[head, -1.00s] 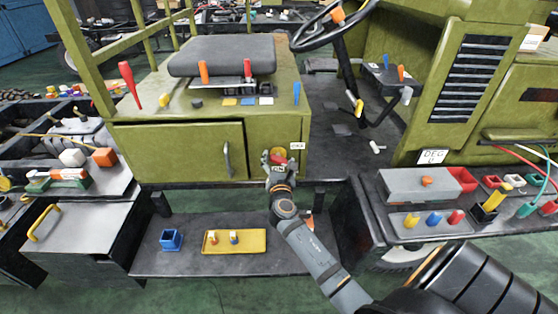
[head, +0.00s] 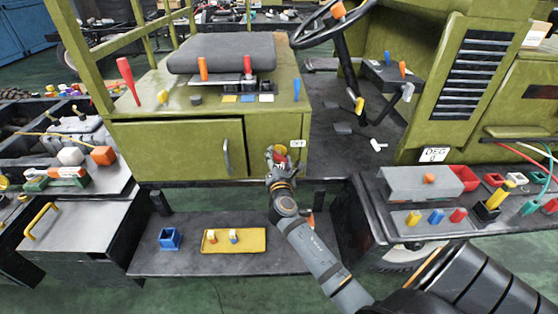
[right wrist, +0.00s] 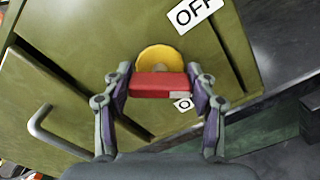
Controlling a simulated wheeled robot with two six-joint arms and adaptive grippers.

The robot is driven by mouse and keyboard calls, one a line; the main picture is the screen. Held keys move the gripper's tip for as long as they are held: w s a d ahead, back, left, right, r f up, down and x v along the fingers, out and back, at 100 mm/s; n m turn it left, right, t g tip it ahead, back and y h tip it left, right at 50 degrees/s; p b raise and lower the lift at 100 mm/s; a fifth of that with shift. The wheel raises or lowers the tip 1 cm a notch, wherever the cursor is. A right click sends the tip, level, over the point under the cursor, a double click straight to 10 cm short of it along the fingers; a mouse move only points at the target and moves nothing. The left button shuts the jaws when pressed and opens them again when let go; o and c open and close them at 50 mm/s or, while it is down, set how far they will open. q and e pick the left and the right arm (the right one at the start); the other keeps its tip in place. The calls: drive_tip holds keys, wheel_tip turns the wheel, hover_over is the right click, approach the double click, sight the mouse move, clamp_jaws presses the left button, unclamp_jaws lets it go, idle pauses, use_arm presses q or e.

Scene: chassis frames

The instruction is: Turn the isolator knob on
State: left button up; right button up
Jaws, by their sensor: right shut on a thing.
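The isolator knob is a red bar handle (right wrist: 160,85) on a round yellow disc (right wrist: 160,60), set on the green cabinet front. My right gripper (right wrist: 163,88) is shut on the red handle, one finger at each end. A pale patch marks the handle's right end in the wrist view, beside a small label (right wrist: 183,104) that shows an "O" and is partly covered. The "OFF" label (right wrist: 194,11) is above and right of the disc. In the head view the right gripper (head: 281,155) covers much of the knob, below left of "OFF" (head: 297,144). My left gripper is out of view.
A cabinet door handle (head: 227,157) stands out left of the knob. Below is a dark shelf with a yellow tray (head: 210,249) and a blue box (head: 170,239). A grey box (head: 405,184) and coloured parts stand on the right bench.

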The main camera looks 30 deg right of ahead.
drive_tip(key=m+b, duration=0.1)
drive_tip(key=m, duration=0.1)
drive_tip(key=m+b, duration=0.2)
drive_tip(key=m, duration=0.1)
drive_tip(key=shift+f+m, duration=0.25)
drive_tip(key=shift+m, duration=0.05)
drive_tip(key=shift+m+b, duration=1.1)
drive_tip(key=shift+m, duration=1.1)
drive_tip(key=o, duration=1.2)
drive_tip(key=shift+d, duration=0.1)
drive_tip(key=shift+c, duration=0.2)
drive_tip(key=shift+r, duration=0.1)
drive_tip(key=shift+s, duration=0.15)
drive_tip(key=v, duration=1.2)
